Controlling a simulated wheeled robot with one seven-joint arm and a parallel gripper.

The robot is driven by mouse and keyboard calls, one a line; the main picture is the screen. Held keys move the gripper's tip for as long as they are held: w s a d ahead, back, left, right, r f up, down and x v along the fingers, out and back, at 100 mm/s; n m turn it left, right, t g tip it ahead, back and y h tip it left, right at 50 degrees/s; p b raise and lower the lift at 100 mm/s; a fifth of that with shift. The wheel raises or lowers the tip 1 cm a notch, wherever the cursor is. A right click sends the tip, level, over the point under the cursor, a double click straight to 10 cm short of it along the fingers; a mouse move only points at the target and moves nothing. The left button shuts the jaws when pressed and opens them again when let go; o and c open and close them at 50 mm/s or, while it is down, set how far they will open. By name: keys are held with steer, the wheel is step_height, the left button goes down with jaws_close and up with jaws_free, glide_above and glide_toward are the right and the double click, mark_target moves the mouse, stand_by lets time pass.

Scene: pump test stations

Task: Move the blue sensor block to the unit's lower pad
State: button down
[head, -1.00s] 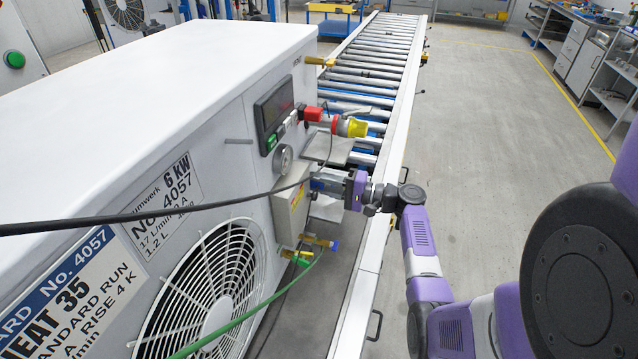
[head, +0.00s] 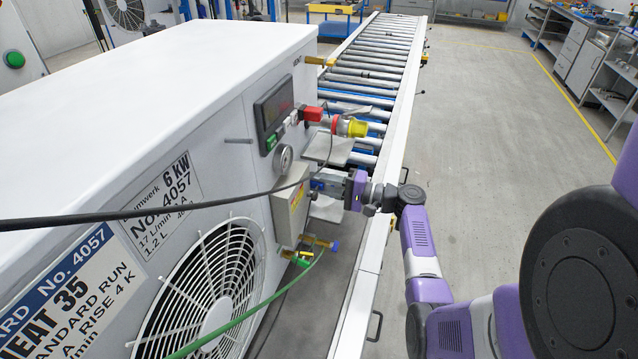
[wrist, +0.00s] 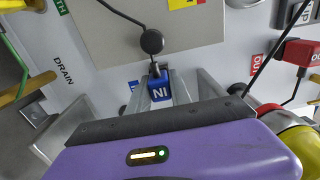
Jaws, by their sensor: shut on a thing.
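The blue sensor block (wrist: 160,92), marked with white letters, sits between the finger ends of my gripper (wrist: 166,84) in the wrist view. A black cable with a round black piece runs from it. In the head view my gripper (head: 325,184) is shut on the block (head: 316,185), at the side of the white unit (head: 210,110) beside its cream box (head: 291,207). In the wrist view the block is close to the unit's face; I cannot tell whether it touches. A small blue label (wrist: 133,86) shows beside it. The lower pad cannot be clearly made out.
Pale plates jut out above (head: 331,149) and below (head: 328,208) my gripper. A red plug (head: 313,114) and yellow connector (head: 355,128) stick out higher up. A black cable (head: 150,212) and green hose (head: 245,320) cross the front. A roller conveyor (head: 380,60) runs behind.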

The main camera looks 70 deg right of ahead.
steer(key=shift+w, duration=0.45)
steer(key=c, duration=1.1)
jaws_free()
steer(key=s+b, duration=0.2)
steer(key=s, duration=0.5)
steer(key=shift+s+d, duration=0.25)
steer(key=shift+s, duration=0.1)
